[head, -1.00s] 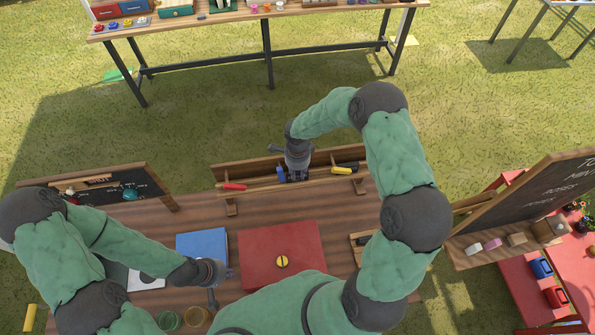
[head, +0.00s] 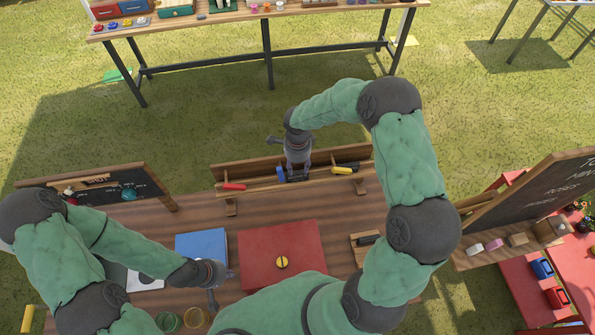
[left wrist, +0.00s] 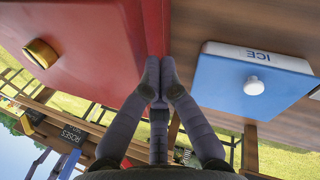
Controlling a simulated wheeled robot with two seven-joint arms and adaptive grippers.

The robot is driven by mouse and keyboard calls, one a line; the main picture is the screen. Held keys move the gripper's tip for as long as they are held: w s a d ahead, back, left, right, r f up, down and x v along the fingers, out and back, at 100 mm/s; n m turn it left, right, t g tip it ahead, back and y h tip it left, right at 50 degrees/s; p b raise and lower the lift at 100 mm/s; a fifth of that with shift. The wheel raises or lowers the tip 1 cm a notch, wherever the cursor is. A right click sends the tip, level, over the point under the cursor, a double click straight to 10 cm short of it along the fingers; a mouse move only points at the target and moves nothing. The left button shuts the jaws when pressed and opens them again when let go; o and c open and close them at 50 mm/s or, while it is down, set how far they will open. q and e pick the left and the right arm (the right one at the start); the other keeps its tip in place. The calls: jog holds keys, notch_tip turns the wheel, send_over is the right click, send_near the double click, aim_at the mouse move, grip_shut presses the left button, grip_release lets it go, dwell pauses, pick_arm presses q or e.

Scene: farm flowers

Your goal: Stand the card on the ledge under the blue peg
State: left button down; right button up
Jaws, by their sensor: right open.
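The wooden rack (head: 222,174) stands at the far edge of the table, with a low ledge along its front. A red peg (head: 234,186), a blue peg (head: 281,173) and a yellow peg (head: 341,170) show on it. My right gripper (head: 299,177) is open at the rack, just right of the blue peg; its fingers hide part of the ledge. I cannot make out a card there. A white sheet with a dark mark (head: 147,281) lies at the table's left, partly behind my left arm. My left gripper (head: 213,302) is shut and empty in the left wrist view (left wrist: 160,78).
A blue ICE box (head: 202,246) with a white knob and a red box (head: 265,255) with a yellow knob stand mid-table near my left gripper. A small chalkboard (head: 110,190) stands at the left, a large one (head: 530,197) at the right. Bare wood lies before the rack.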

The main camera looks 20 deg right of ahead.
aim_at(297, 173)
notch_tip(297, 173, up, 8)
jog(key=b, duration=0.1)
jog(key=shift+f, duration=0.1)
jog(key=shift+c, duration=0.3)
dwell(0.9)
